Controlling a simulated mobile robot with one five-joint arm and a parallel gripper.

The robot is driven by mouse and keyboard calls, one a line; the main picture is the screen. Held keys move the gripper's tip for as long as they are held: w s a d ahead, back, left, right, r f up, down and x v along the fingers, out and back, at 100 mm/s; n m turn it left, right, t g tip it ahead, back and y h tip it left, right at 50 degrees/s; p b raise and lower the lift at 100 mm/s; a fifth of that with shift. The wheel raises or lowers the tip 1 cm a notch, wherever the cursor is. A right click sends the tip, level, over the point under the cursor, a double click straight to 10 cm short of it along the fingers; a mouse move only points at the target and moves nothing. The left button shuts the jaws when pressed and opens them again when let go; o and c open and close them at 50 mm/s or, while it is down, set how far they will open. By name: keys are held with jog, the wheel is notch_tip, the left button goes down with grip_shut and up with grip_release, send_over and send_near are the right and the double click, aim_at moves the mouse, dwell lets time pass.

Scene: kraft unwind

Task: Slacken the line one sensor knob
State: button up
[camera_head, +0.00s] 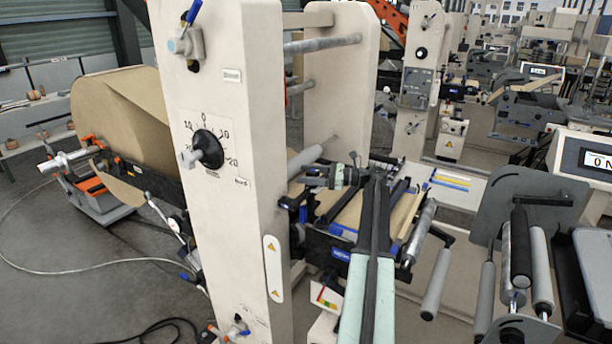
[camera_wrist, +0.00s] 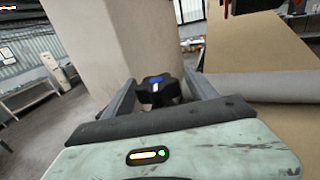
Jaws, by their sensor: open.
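In the wrist view a black lobed knob (camera_wrist: 158,92) with a blue centre stands against a pale post. My gripper (camera_wrist: 159,78) is open, with one grey finger on each side of the knob. The knob shows in the gap between the fingers; I cannot tell whether either finger touches it. I cannot clearly make out the same knob in the head view.
A large cream post (camera_head: 225,90) carries a numbered dial with a black knob (camera_head: 207,148). A kraft paper roll (camera_head: 125,110) is behind it. Metal rollers (camera_head: 436,285) and a display panel (camera_head: 590,158) stand to the right. Open floor lies at the left.

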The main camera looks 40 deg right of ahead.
jog(key=v, duration=0.7)
jog(key=shift+s, duration=0.15)
